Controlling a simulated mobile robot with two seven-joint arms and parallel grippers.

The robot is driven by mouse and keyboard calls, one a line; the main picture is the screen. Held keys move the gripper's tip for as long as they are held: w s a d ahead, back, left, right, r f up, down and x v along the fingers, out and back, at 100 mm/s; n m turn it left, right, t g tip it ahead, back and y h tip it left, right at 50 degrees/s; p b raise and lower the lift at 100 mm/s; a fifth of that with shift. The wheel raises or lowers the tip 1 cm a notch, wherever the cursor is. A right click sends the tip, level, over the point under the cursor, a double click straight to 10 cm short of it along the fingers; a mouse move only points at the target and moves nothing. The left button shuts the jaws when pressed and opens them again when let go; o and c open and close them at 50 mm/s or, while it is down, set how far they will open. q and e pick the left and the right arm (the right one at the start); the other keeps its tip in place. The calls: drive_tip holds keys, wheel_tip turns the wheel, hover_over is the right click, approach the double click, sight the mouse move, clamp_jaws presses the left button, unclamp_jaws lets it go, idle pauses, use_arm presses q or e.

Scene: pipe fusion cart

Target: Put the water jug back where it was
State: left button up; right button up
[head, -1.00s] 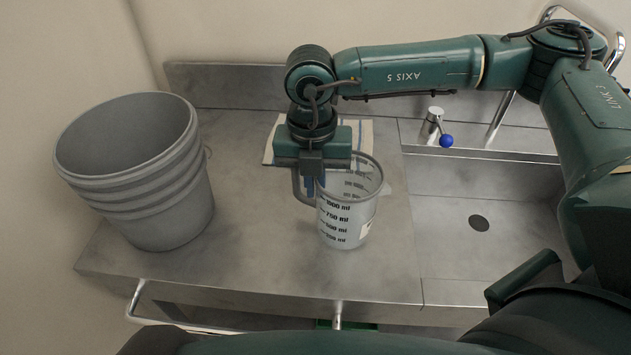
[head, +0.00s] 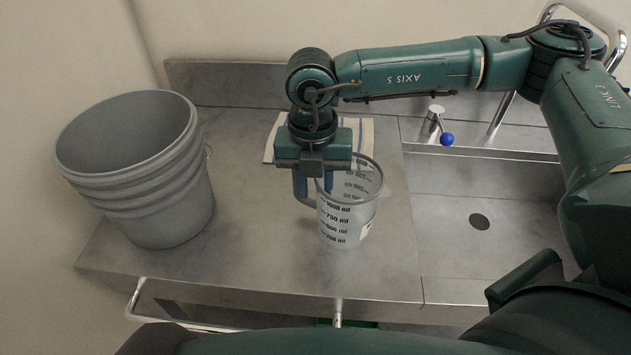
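The water jug (head: 345,222), a translucent measuring jug with black ml marks, stands upright on the steel counter (head: 260,240), left of the sink. Its grey handle (head: 305,203) faces left. My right gripper (head: 315,186) points down at the handle from above. Its blue-padded fingers are apart, one on each side of the upper handle. The right finger overlaps the jug's rim in the picture; I cannot tell whether it touches. My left gripper is not in view.
A large grey bucket (head: 150,185) stands at the counter's left. A striped cloth (head: 358,132) lies behind the jug, partly hidden by my gripper. The sink (head: 455,250) and blue-tipped tap lever (head: 446,140) are at right. The counter between bucket and jug is clear.

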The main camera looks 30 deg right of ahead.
wheel_tip(320, 180, up, 12)
drive_tip(key=b, duration=0.1)
drive_tip(key=shift+w+a, duration=0.15)
drive_tip(key=shift+w, duration=0.05)
idle(0.5)
